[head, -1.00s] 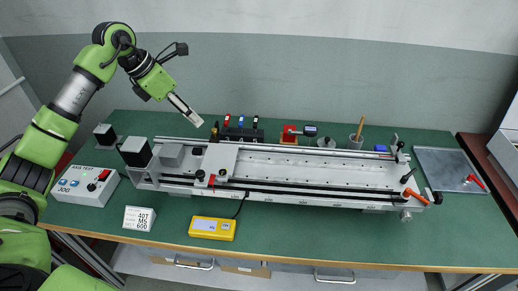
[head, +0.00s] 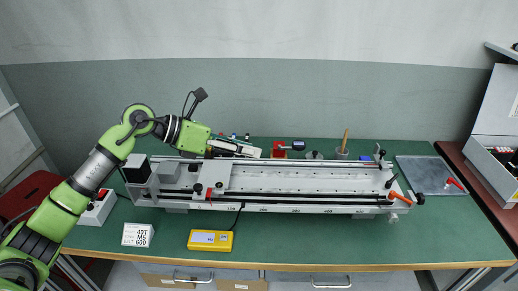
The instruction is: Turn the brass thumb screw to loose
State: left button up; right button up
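A long grey gantry (head: 300,208) with rails lies across the green table. Its pale carriage plate (head: 217,172) sits toward the left end, with a black knob (head: 197,187) and a small red part near its front edge. I cannot make out the brass thumb screw at this size. My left gripper (head: 254,152) reaches in from the left, above or behind the back rail near the carriage, with its fingers pointing right. It covers part of what stands behind the rail. Whether its fingers are apart is unclear, and I see nothing held. My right gripper is not in view.
A yellow meter (head: 210,240) and a white label box (head: 138,235) lie in front of the gantry. A red gauge stand (head: 279,150) and a cup with a wooden handle (head: 342,152) stand behind it. A grey tray (head: 425,174) lies right. The front right tabletop is clear.

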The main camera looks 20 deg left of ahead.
pick_arm(q)
jog(key=shift+s+d+r+n+t+h, duration=0.15)
jog(key=shift+d+r+h, duration=0.2)
jog(key=shift+d, duration=0.35)
jog(key=shift+s+d+r+n+t+h, duration=0.1)
jog(key=shift+d+r+t+h, duration=0.2)
jog(key=shift+d, duration=0.4)
jog(key=shift+s+d+r+n+t+h, duration=0.15)
jog(key=shift+d+r+h, duration=0.25)
jog(key=shift+d, duration=0.3)
